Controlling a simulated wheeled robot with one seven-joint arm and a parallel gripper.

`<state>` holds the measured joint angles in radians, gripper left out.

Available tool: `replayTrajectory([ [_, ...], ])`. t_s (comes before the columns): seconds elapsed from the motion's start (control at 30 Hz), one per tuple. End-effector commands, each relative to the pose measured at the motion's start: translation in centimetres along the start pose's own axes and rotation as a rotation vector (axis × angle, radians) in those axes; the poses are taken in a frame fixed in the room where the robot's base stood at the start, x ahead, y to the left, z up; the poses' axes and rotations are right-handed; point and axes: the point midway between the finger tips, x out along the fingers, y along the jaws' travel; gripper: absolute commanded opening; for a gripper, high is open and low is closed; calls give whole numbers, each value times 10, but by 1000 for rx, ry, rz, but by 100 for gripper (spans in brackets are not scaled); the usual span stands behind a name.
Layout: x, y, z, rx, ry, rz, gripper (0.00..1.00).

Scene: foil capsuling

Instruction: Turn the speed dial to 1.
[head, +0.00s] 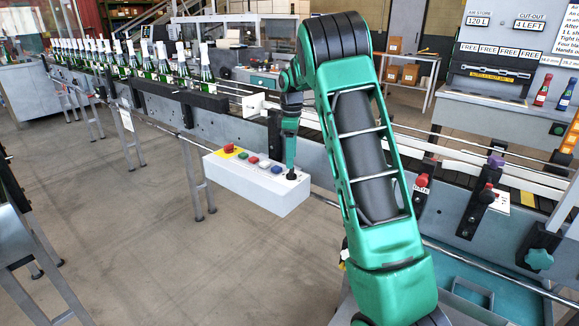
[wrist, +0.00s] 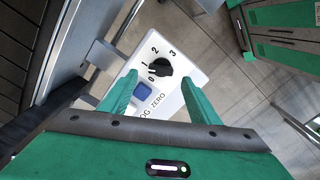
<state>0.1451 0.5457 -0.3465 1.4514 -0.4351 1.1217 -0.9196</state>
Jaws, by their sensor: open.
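The speed dial (wrist: 161,69) is a black round knob on a white panel, with the numbers 0, 1, 2 and 3 printed around its left and upper side. Its exact pointer setting is too small to tell. In the head view the dial (head: 292,176) is at the right end of the white control box (head: 258,193). My gripper (wrist: 158,80) is open, pointing down at the panel, its two green fingers on either side of the dial with space between them. In the head view my gripper (head: 290,165) is just over the dial; whether it touches is unclear.
A blue button (wrist: 143,92) sits beside the dial, near the left finger. Farther along the box are several coloured buttons and a red emergency stop (head: 229,148) on yellow. The conveyor (head: 190,95) with a row of bottles runs behind the box. Open floor lies in front.

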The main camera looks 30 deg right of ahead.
Motion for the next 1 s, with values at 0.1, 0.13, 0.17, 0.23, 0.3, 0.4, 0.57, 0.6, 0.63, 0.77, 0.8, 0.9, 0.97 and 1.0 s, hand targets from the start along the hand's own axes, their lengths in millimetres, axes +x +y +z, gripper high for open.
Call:
replayTrajectory([
  [0.1,-24,2,1,2,2,3,56],
  [0.13,-28,1,1,2,1,3,56],
  [0.17,-33,1,0,1,1,3,56],
  [0.23,-43,1,0,1,1,3,56],
  [0.3,-50,1,0,2,1,2,56],
  [0.4,-56,1,0,1,1,1,56],
  [0.57,-59,1,0,1,0,1,56],
  [0.6,-59,1,0,1,0,0,56],
  [0.63,-59,1,0,1,0,0,56],
  [0.77,-59,1,0,1,0,0,56],
  [0.8,-59,1,0,1,0,0,56],
  [0.9,-59,1,0,1,0,0,56],
  [0.97,-59,1,0,1,0,0,56],
  [1.0,-59,0,0,3,0,0,56],
])
